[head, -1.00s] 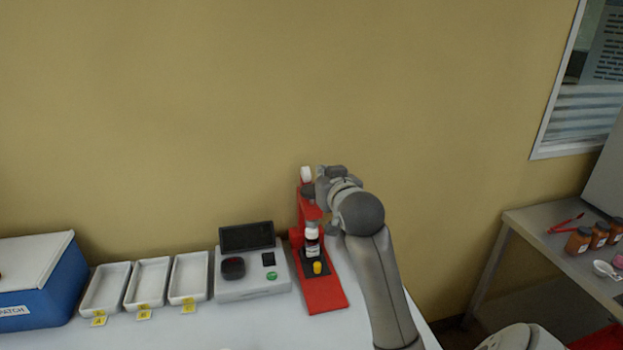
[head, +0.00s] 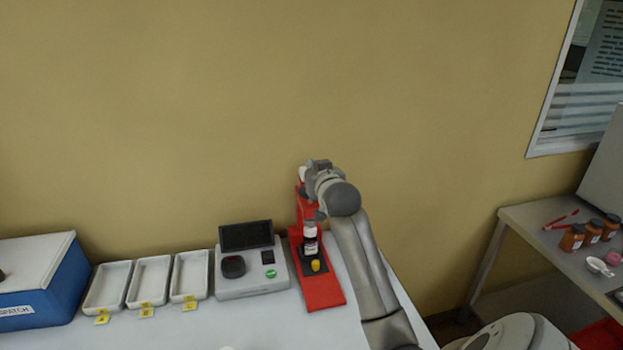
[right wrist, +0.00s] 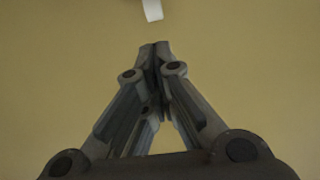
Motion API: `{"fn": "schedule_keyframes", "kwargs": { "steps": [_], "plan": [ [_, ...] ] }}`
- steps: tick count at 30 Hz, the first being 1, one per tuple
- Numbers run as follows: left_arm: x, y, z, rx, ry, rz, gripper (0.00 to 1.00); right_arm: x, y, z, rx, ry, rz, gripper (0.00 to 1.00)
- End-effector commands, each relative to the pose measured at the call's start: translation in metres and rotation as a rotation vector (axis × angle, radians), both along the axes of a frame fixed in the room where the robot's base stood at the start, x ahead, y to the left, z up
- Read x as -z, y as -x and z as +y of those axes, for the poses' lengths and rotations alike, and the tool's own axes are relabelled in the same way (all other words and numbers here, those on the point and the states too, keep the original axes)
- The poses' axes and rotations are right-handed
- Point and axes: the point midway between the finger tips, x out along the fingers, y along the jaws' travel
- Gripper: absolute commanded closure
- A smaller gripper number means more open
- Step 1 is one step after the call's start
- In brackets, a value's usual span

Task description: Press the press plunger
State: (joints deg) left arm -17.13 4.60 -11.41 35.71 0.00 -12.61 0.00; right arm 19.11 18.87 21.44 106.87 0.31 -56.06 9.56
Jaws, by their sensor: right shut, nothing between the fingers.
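The red press (head: 320,288) stands on the white table with its upright column at the back. Its white plunger knob (head: 302,174) shows at the column's top, partly covered by my right gripper (head: 316,165). In the right wrist view, my right gripper (right wrist: 155,47) is shut and empty, fingertips together. A white piece, probably the knob (right wrist: 152,9), shows just beyond the tips, apart from them in the picture. Whether they touch is unclear in the head view. My left gripper is out of view.
A grey device with a dark screen (head: 246,236) stands left of the press, then white trays (head: 190,276) with yellow labels and a blue box (head: 40,300). A side table (head: 530,220) with brown jars stands at right. The wall is close behind.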

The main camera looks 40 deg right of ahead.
Motion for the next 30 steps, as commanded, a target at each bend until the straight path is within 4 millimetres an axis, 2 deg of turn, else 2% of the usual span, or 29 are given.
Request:
{"fn": "schedule_keyframes", "kwargs": {
  "steps": [4, 7, 13, 26, 30],
  "plan": [
    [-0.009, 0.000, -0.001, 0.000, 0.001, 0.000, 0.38, 0.003, -0.017, -0.009, 0.001, 0.000, 0.001, 1.00],
    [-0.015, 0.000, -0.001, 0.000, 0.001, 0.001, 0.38, 0.020, -0.016, -0.008, 0.000, -0.002, 0.006, 1.00],
    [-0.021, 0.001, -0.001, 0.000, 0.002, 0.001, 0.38, 0.039, -0.016, -0.008, 0.000, 0.000, 0.002, 1.00],
    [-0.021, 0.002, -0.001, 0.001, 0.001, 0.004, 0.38, 0.045, -0.016, -0.008, 0.000, 0.001, 0.000, 1.00],
    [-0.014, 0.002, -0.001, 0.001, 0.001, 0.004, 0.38, 0.060, -0.016, -0.008, 0.000, 0.000, 0.002, 1.00]
  ]
}}
